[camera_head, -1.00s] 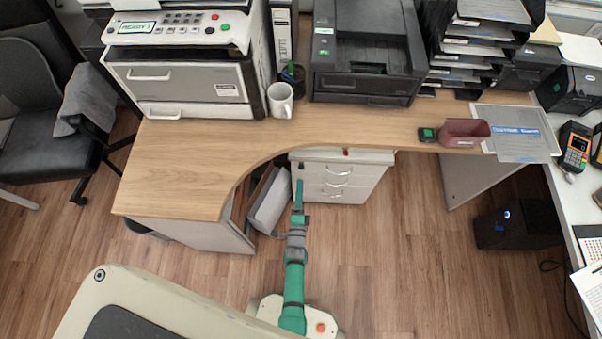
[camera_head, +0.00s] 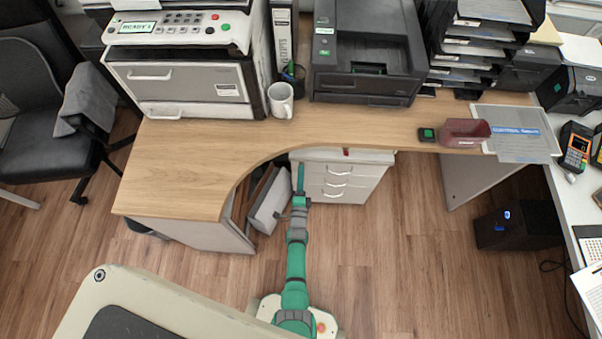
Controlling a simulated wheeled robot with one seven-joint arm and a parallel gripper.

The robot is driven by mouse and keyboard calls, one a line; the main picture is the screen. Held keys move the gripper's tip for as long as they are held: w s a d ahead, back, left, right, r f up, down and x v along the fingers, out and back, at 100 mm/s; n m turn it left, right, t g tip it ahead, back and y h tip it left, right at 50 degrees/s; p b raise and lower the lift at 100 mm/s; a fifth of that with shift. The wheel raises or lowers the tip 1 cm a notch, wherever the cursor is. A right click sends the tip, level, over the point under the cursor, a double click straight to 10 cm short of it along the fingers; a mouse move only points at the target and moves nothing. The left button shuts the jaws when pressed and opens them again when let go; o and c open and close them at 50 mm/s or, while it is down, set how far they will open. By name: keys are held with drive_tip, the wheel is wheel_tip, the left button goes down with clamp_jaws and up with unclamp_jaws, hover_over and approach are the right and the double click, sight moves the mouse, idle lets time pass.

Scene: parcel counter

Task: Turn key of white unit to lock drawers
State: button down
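The white drawer unit (camera_head: 352,184) stands on the floor under the curved wooden desk, with several drawers and silver handles, all looking shut. A small red thing (camera_head: 347,152) shows at its top edge, just under the desk edge; it may be the key, but it is too small to tell. My gripper (camera_head: 300,172) is at the end of my green arm, beside the left front edge of the unit, left of and lower in the picture than the red thing. Whether the gripper touches the unit, and whether its fingers are open or shut, cannot be made out.
The wooden desk (camera_head: 180,172) overhangs the unit. A grey-white box-like object (camera_head: 269,204) stands left of my gripper. A white mug (camera_head: 281,100), printers and a dark red holder (camera_head: 465,132) are on the desk. The floor (camera_head: 400,250) right of my arm is clear.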

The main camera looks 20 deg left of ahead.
drive_tip(key=shift+n, duration=0.3)
drive_tip(key=shift+d+n, duration=0.1)
drive_tip(key=shift+n, duration=8.8)
drive_tip(key=c, duration=2)
unclamp_jaws()
drive_tip(key=v, duration=1)
drive_tip(key=shift+s, duration=0.4)
